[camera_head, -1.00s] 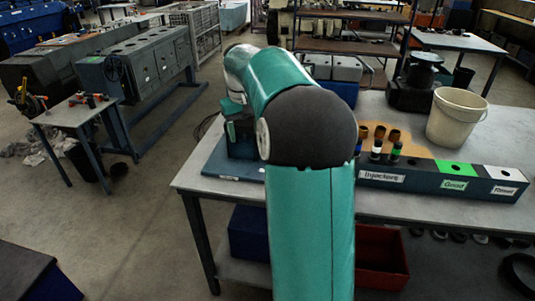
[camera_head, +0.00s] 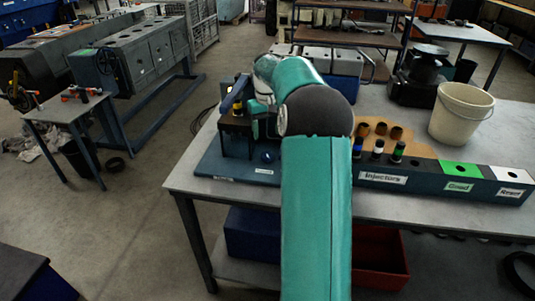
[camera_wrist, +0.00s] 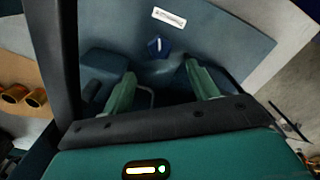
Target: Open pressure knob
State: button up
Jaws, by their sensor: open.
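The pressure knob is a small dark blue knob (camera_head: 268,156) with a light mark. It sits on the blue base plate (camera_head: 213,167) of a test stand at the left end of the bench. In the wrist view the knob (camera_wrist: 158,45) shows just beyond my gripper (camera_wrist: 160,70), roughly centred between the fingertips. The two green fingers are apart, with nothing held between them. I cannot tell the exact gap from fingertips to knob; no contact shows. A white label (camera_wrist: 169,17) lies on the plate beyond the knob. In the head view my arm hides most of the gripper.
The dark upright stand (camera_head: 236,125) rises at the plate's back left, close to my gripper. A labelled rack (camera_head: 425,180) with several injectors is right of my arm. A white bucket (camera_head: 461,113) stands behind it. Floor is open left of the bench.

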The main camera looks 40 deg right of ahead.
aim_at(267, 154)
notch_tip(267, 154, down, 11)
jog(key=shift+r, duration=0.1)
dwell(0.3)
